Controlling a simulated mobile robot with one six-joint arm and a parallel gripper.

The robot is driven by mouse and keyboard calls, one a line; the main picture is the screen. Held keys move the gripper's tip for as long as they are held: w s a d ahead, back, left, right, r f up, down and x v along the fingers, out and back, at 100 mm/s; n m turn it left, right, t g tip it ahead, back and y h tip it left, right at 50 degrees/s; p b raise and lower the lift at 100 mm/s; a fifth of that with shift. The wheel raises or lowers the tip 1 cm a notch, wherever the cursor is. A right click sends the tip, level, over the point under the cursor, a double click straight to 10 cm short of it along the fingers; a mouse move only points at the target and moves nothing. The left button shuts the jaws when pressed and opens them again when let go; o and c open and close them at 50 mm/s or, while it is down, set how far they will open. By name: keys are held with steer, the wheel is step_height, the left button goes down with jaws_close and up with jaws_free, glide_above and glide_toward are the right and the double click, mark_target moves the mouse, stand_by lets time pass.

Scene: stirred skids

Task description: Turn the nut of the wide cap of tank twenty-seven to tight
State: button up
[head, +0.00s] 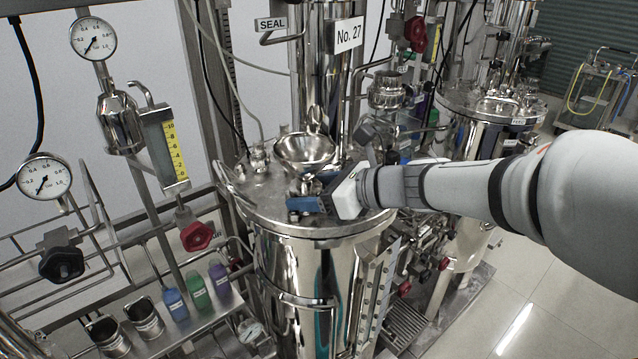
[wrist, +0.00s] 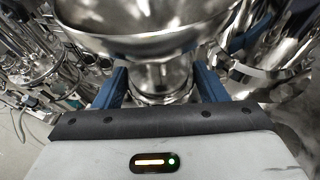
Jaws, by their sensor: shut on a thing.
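Tank twenty-seven is the steel tank (head: 283,262) in the middle of the head view, under the sign "No. 27" (head: 348,36). A wide polished funnel-like bowl (head: 304,148) stands above its lid; it fills the top of the wrist view (wrist: 150,40). My gripper (head: 308,192) is low over the lid, on the near side of the bowl. In the wrist view its blue fingers (wrist: 158,85) are shut on a round steel part (wrist: 160,78) below the bowl, which I take for the nut. The nut's shape and marks are mostly hidden.
Another steel tank (head: 490,100) stands behind my arm at right. At left are gauges (head: 93,38), a red valve knob (head: 197,236) and a shelf with small coloured bottles (head: 198,290). Pipes and fittings crowd the lid. Open floor (head: 540,290) lies at lower right.

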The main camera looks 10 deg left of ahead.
steer(key=shift+s+f+m+t+b, duration=0.1)
steer(key=shift+f+m+t+b, duration=0.05)
steer(key=shift+m+t+b, duration=0.5)
steer(key=shift+s+a+m+t+h+b, duration=0.1)
steer(key=shift+m+t+h+b, duration=0.25)
steer(key=shift+t+h+b, duration=0.2)
steer(key=shift+s+a+m+t+h+b, duration=0.15)
steer(key=shift+m+t+h+b, duration=0.9)
steer(key=shift+m+t+b, duration=0.45)
steer(key=shift+s+a+m+t+h+b, duration=0.15)
steer(key=shift+m+t+h+b, duration=0.5)
steer(key=shift+m+h, duration=1)
steer(key=shift+a+m+t+h+b, duration=0.2)
steer(key=shift+m+t+h, duration=0.75)
steer(key=shift+m+h, duration=0.7)
steer(key=shift+a+r+m+h+p, duration=0.15)
steer(key=shift+m+h+p, duration=0.2)
steer(key=shift+m+h, duration=0.9)
steer(key=shift+a+r+m+h+p, duration=0.15)
steer(key=shift+m+h+p, duration=0.15)
steer(key=shift+m+h, duration=0.95)
steer(key=shift+a+m+g+h+p, duration=0.15)
steer(key=shift+m+g+h+p, duration=0.25)
steer(key=shift+m+h+p, duration=1.15)
steer(key=shift+a+f+m+g+h+p, duration=0.1)
steer(key=shift+m+g+h+p, duration=0.3)
steer(key=shift+h, duration=0.65)
steer(key=shift+f+m+g+h+p, duration=0.1)
steer(key=shift+m+g+h+p, duration=0.25)
steer(key=shift+m, duration=0.1)
